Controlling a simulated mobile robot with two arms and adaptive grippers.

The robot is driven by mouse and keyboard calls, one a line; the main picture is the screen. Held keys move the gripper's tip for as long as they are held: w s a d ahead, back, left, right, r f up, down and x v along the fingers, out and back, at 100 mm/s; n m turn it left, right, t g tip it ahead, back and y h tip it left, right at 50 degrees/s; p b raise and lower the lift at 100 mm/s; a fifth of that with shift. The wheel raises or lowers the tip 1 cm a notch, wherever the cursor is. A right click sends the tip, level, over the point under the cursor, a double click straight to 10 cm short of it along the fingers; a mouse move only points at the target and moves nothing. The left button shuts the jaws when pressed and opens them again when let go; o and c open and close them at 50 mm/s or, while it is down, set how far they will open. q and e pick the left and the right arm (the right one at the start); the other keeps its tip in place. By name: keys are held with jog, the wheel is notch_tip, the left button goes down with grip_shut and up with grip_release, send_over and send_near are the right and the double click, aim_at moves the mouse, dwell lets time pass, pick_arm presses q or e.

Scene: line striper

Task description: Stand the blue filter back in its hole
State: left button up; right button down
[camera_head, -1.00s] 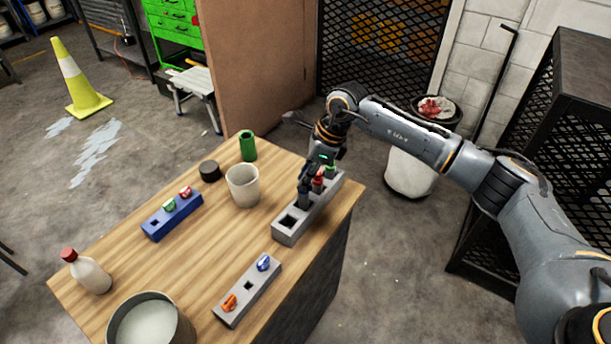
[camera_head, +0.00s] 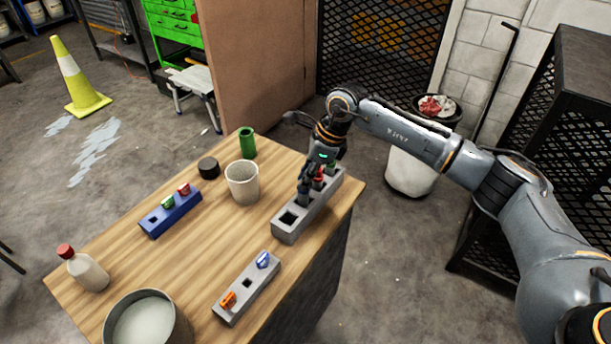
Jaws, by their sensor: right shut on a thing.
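A long grey block (camera_head: 283,237) with a row of square holes stands at the right edge of the wooden table. Its near hole (camera_head: 289,217) is empty. A red filter (camera_head: 318,181) and a green filter (camera_head: 331,171) stand upright in its far holes. My right gripper (camera_head: 304,192) points down over the block, between the empty hole and the red filter. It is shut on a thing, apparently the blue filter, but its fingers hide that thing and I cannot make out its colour. My left gripper is not in view.
On the table (camera_head: 140,240) stand a blue rack (camera_head: 157,226), a low grey rack (camera_head: 236,308) with orange and blue tips, a beige cup (camera_head: 243,183), a green cylinder (camera_head: 247,142), a black cap (camera_head: 208,168), a bottle (camera_head: 88,273) and a pot (camera_head: 187,325). The middle of the table is clear.

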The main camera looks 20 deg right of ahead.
jog(key=shift+f, duration=0.15)
jog(key=shift+f+b, duration=0.35)
jog(key=shift+b, duration=0.1)
jog(key=shift+f, duration=0.2)
jog(key=c, duration=0.9)
grip_release()
jog(key=shift+o, duration=0.2)
jog(key=shift+r, duration=0.1)
jog(key=w+p+v, duration=0.1)
jog(key=p+v, duration=0.1)
jog(key=v, duration=0.4)
jog(key=shift+s+d+r+p, duration=0.2)
jog(key=shift+s+r+p, duration=0.25)
jog(key=shift+s, duration=0.1)
